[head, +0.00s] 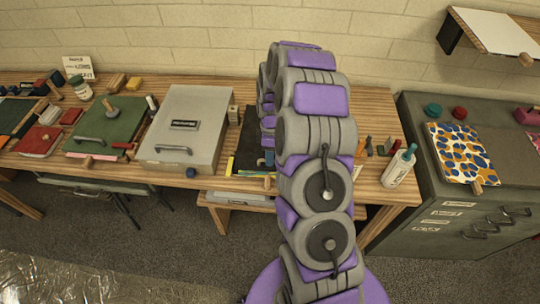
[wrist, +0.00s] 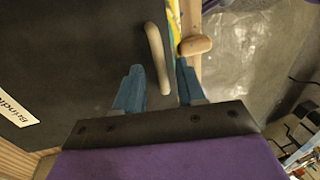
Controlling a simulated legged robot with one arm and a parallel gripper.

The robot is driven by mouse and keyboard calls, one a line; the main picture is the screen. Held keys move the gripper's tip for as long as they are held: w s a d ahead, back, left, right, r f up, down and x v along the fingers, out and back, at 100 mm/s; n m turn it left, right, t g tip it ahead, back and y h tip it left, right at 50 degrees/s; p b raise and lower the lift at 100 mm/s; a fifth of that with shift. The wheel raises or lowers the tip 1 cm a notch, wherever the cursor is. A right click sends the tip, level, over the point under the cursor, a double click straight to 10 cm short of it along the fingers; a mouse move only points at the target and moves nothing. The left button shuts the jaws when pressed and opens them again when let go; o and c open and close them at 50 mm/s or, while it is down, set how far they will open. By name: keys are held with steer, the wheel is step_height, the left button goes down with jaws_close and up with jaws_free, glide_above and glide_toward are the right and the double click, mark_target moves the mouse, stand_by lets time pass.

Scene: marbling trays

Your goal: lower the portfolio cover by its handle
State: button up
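A dark panel with a white label, which looks like the portfolio cover (wrist: 75,50), fills the left of the wrist view. A pale curved handle (wrist: 155,55) stands near its right edge. My gripper (wrist: 159,85) is open, with one blue finger on each side of the handle's lower end. A gap shows beside the handle; contact cannot be told. In the head view, a dark panel (head: 248,140) shows beside my arm, which hides most of it and my gripper. How far the cover is raised cannot be told.
A wooden knob (wrist: 196,45) lies just right of the handle. On the bench, a grey lidded box (head: 205,110) and a green case (head: 108,118) stand left of my arm. A white bottle (head: 400,168) stands at the right end, beside a grey cabinet (head: 410,135).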

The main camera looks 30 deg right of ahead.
steer(key=shift+f, duration=0.25)
jaws_close()
steer(key=shift+r, duration=0.1)
stand_by(0.5)
